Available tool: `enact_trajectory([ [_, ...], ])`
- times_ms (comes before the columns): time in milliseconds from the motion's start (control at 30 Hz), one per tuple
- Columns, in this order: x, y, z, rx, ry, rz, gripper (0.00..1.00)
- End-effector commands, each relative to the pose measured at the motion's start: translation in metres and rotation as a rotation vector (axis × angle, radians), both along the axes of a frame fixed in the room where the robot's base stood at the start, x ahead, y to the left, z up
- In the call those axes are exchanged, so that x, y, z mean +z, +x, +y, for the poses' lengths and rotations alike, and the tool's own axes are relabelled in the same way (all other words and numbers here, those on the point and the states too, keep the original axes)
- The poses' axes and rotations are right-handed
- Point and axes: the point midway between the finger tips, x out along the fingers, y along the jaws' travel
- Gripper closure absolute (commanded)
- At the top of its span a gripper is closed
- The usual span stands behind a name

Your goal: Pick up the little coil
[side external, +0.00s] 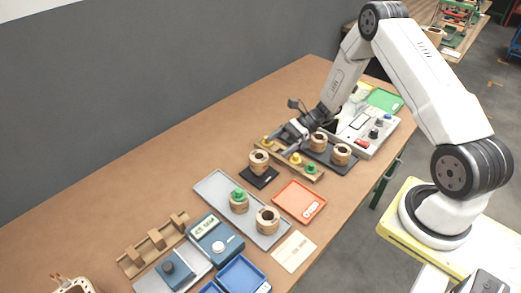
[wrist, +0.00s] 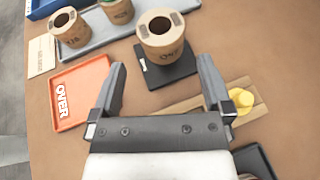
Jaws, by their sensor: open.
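Several tan wound coils with open centres stand upright, and I cannot tell for sure which is the little one. One coil (side external: 259,162) stands on a small black pad (side external: 262,178); in the wrist view this coil (wrist: 162,45) is ahead of my fingertips, with dark marking on its side. Two more coils, one (side external: 267,222) open and one (side external: 239,203) with a green knob on top, are on a grey tray (side external: 213,187). Two coils (side external: 318,143) (side external: 341,155) stand on a dark tray. My gripper (wrist: 162,68) is open and empty, apart from the coil on the pad.
A wooden strip with yellow (wrist: 241,98) and green knobs lies close to my right finger. An orange tray (side external: 299,201) marked "OVER" is near the front edge. A grey control box, blue scale (side external: 216,238), blue bins and a wooden rack also stand here. The back of the table is clear.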

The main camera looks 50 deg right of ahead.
Motion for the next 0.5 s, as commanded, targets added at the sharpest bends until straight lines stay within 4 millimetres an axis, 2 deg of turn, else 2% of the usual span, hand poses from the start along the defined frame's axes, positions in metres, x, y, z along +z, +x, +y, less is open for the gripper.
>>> enact_trajectory([
  [167,-0.001,0.001,0.003,0.001,0.001,0.0,0.0],
  [500,-0.01,0.007,0.023,0.002,-0.001,0.0,0.0],
])
